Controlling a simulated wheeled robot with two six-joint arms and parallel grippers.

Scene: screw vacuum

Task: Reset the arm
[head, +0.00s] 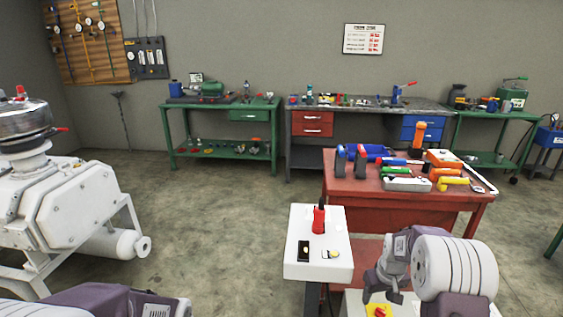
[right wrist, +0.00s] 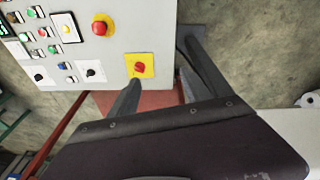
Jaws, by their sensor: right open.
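My right gripper (head: 384,288) hangs open and empty above a white control panel at the bottom right of the head view. In the right wrist view its two dark fingers (right wrist: 163,62) are spread wide. A red knob on a yellow plate (right wrist: 140,66) lies near the left fingertip, seemingly apart from it. The same knob shows in the head view (head: 378,311), just below the gripper. My left arm (head: 110,301) shows at the bottom left, but its gripper is not visible.
The grey panel (right wrist: 155,20) also carries a red button (right wrist: 102,25) and several small buttons. A white pedestal with a red-handled switch (head: 318,220) stands left of my right gripper. A red tool table (head: 390,190) is behind. White vacuum machinery (head: 75,215) stands left.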

